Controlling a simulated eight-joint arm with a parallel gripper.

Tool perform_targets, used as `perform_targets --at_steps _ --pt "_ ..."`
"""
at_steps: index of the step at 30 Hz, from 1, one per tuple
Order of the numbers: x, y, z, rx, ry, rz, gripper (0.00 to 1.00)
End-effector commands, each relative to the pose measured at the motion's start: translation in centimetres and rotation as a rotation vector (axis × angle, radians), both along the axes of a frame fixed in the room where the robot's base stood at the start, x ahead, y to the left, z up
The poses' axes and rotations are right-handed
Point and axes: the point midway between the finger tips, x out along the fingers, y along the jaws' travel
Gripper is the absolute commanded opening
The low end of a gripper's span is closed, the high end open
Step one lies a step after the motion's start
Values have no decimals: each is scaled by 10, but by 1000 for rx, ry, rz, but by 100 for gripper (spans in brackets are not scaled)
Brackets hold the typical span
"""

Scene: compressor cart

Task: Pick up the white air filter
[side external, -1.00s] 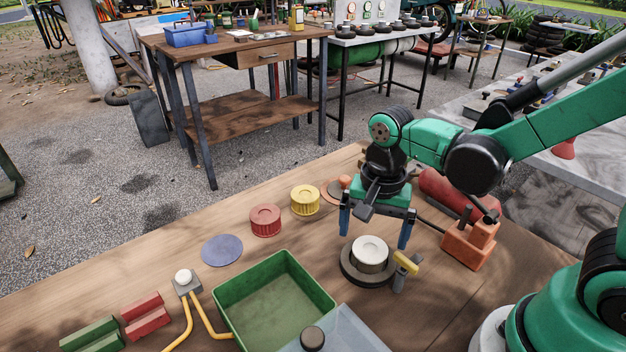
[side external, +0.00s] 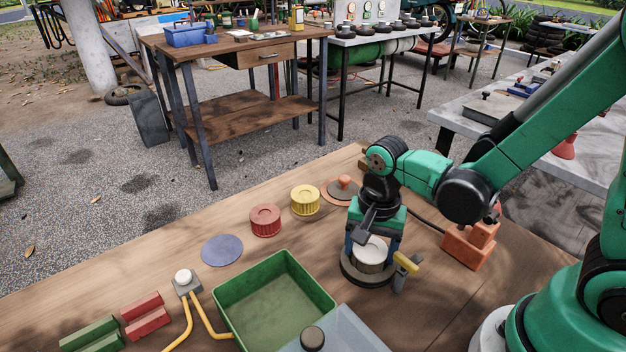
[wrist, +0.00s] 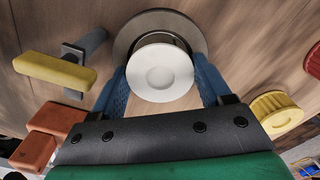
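The white air filter (side external: 371,251) is a short round cylinder with a pale top. It sits upright inside a dark round base (side external: 350,274). It also shows in the wrist view (wrist: 160,70), centred between my blue fingers. My gripper (side external: 372,247) is lowered over it, with one finger on each side. In the wrist view my gripper (wrist: 161,75) has both fingers against the filter's sides, and it looks shut on it. The fingers partly hide the filter's sides. The filter still rests in the base.
A yellow-handled clamp (side external: 406,264) stands close at the base's right. An orange block (side external: 468,247) is farther right. Red (side external: 265,220) and yellow (side external: 305,200) ribbed caps lie left of the gripper. A green tray (side external: 273,300) lies at front left.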

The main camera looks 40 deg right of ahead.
Motion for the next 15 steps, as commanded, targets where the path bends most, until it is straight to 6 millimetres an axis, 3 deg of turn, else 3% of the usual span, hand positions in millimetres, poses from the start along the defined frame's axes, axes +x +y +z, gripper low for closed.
perform_targets --at_steps 15 --pt "0 0 8 0 0 0 20"
